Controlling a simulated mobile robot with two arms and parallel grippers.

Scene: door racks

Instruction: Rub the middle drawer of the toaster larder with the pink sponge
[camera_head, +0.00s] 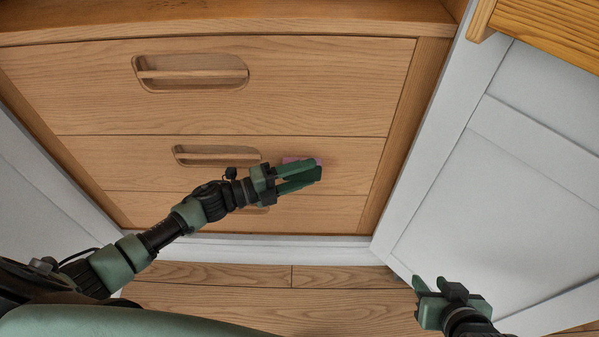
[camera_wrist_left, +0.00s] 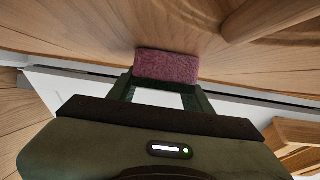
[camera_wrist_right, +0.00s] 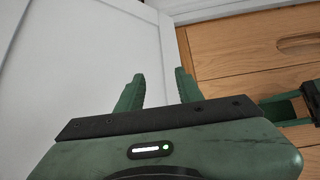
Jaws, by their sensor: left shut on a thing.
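The wooden larder has three drawers; the middle drawer (camera_head: 340,152) has a recessed handle (camera_head: 217,156). The pink sponge (camera_head: 303,159) shows at the front of the middle drawer, right of its handle, partly hidden by my left gripper (camera_head: 305,177). In the left wrist view the sponge (camera_wrist_left: 166,66) sits between the left fingertips, its far side against or very close to the wood. My left gripper is shut on the sponge. My right gripper (camera_head: 428,284) is low at the right, away from the drawers; in the right wrist view its fingers (camera_wrist_right: 160,90) are apart and empty.
The top drawer (camera_head: 330,80) is above, and the bottom drawer (camera_head: 330,210) is partly behind my left arm. A white panelled door (camera_head: 500,190) stands at the right. A wooden piece (camera_head: 545,25) juts in at the upper right. The wooden floor (camera_head: 340,302) below is clear.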

